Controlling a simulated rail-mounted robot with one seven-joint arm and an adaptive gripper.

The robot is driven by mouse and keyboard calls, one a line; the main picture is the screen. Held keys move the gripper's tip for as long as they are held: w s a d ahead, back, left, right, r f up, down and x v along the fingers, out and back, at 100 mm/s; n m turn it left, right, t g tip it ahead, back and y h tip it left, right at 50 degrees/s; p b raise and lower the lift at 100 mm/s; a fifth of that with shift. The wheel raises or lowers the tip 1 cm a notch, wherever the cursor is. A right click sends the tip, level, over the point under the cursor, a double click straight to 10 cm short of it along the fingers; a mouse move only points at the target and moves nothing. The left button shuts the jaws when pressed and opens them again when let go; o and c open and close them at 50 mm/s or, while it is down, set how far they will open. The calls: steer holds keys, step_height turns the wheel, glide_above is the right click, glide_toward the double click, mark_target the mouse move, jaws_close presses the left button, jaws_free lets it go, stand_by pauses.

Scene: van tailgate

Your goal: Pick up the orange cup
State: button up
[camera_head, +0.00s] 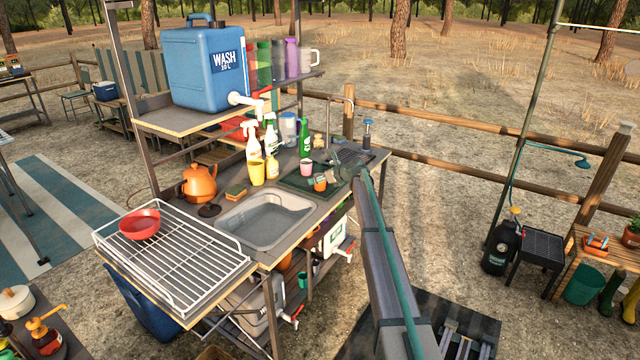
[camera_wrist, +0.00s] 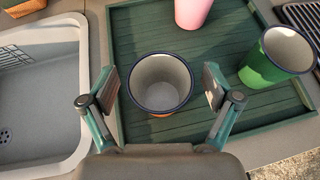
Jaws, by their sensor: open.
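The orange cup (camera_head: 320,184) stands on a green tray (camera_head: 295,183) at the right end of the sink counter. In the wrist view I look down into the cup (camera_wrist: 160,84): pale inside, dark blue rim, and a sliver of orange outer wall at its lower edge. My gripper (camera_wrist: 162,88) is open, with one finger on each side of the cup and a gap showing on both sides. The cup is upright and empty. In the head view my gripper (camera_head: 326,176) is at the cup, partly hiding it.
On the tray, a pink cup (camera_wrist: 192,12) stands beyond the orange one, and a green cup (camera_wrist: 272,58) stands close to my right finger. The sink basin (camera_wrist: 40,85) lies left of the tray. Bottles (camera_head: 304,138) stand behind on the counter.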

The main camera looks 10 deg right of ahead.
steer(key=c, duration=1.3)
steer(key=shift+o, duration=0.2)
steer(key=shift+r, duration=0.2)
